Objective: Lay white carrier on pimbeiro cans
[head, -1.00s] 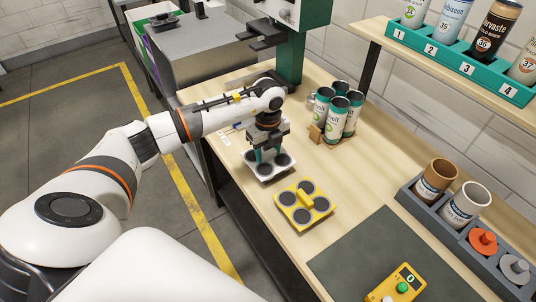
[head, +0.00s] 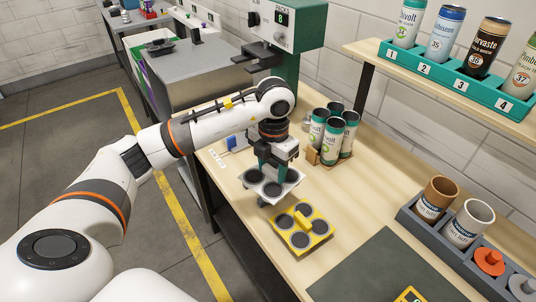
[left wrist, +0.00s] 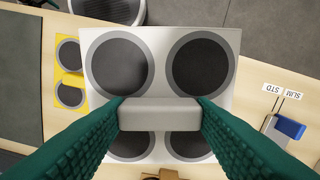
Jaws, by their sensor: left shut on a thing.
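My left gripper (head: 271,172) points down and is shut on the white carrier (head: 273,188), a square plate with dark round openings. In the left wrist view the white carrier (left wrist: 160,55) is gripped by its middle bar, between the teal fingers. It looks raised above the table. The cans (head: 334,135), white and green with dark tops, stand upright together in a wooden holder (head: 328,160), right of and behind the gripper. I cannot read the name pimbeiro on them. The carrier is apart from them. My right gripper is not in view.
A yellow carrier (head: 302,229) lies on the table (head: 240,160) in front of the white one. A green machine (head: 295,55) stands behind. A shelf (head: 440,85) with numbered cans overhangs at right. A grey rack (head: 450,240) and a dark mat (head: 365,275) are nearer.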

